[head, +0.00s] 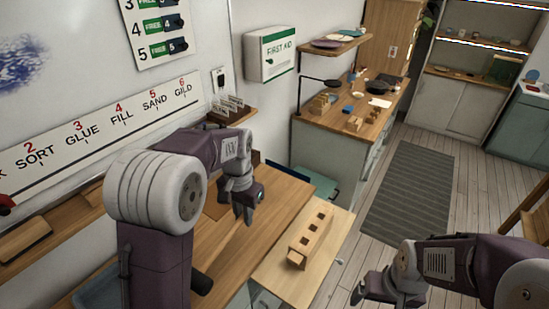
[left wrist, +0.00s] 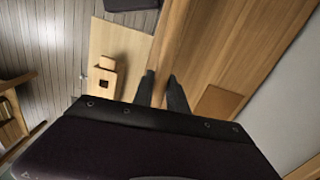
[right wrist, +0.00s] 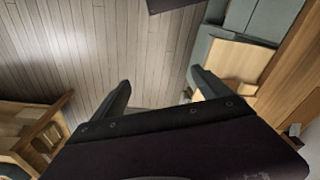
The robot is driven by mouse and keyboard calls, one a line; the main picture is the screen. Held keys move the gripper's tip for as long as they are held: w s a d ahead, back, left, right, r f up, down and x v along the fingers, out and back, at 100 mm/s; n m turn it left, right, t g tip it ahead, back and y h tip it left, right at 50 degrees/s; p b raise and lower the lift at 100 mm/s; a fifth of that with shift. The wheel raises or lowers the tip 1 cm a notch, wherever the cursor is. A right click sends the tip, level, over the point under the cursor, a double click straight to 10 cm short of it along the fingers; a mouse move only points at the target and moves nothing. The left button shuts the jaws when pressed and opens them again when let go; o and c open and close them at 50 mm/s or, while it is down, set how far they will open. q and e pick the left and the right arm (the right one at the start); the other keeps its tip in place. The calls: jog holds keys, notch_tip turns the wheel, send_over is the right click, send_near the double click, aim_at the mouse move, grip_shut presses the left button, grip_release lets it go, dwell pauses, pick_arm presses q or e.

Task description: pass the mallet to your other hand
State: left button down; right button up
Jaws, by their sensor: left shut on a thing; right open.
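My left gripper (head: 244,214) reaches out over the wooden workbench (head: 285,200), fingers pointing down. In the left wrist view its fingers (left wrist: 161,76) stand a small gap apart, shut on the mallet, which I can hardly make out between them. My right gripper (head: 376,293) is at the lower right of the head view, apart from the left one and over the floor side. It also shows in the right wrist view (right wrist: 160,82), with its fingers wide open and nothing between them.
A wooden block with square holes (head: 311,240) sits on a pale board (head: 335,232) beside the bench. A grey mat (head: 410,195) lies on the plank floor. A side counter (head: 375,115) holds small items. A wooden chair (right wrist: 30,125) stands near my right arm.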

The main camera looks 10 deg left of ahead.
jog(key=shift+s, duration=0.1)
jog(key=c, duration=0.6)
jog(key=shift+d+n, duration=0.35)
jog(key=shift+n, duration=0.45)
jog(key=c, duration=0.4)
jog(key=w+r+n+t+h, duration=0.2)
jog(key=w+r+n+t, duration=0.15)
jog(key=w+n, duration=0.5)
jog(key=w+a+r+n+t+y, duration=0.1)
jog(key=w+a+r+n+t, duration=0.15)
jog(key=a+r+n, duration=0.65)
jog(key=s+a+r+n+t+y, duration=0.1)
jog(key=s+a+r+n+y, duration=0.25)
jog(key=a, duration=0.55)
jog(key=s+a+r+n+y, duration=0.1)
jog(key=s+a+n+y, duration=0.1)
jog(key=s+a+n, duration=0.5)
pick_arm(q)
jog(key=w+d+r+m, duration=0.2)
jog(key=w+d, duration=0.8)
jog(key=d, duration=0.2)
jog(key=shift+w, duration=0.35)
pick_arm(e)
jog(key=shift+m, duration=0.7)
jog(key=x, duration=0.5)
jog(key=w+r+x, duration=0.1)
jog(key=x, duration=0.8)
jog(key=shift+w+a+r, duration=0.15)
jog(key=shift+w+a, duration=0.25)
jog(key=shift+w, duration=0.2)
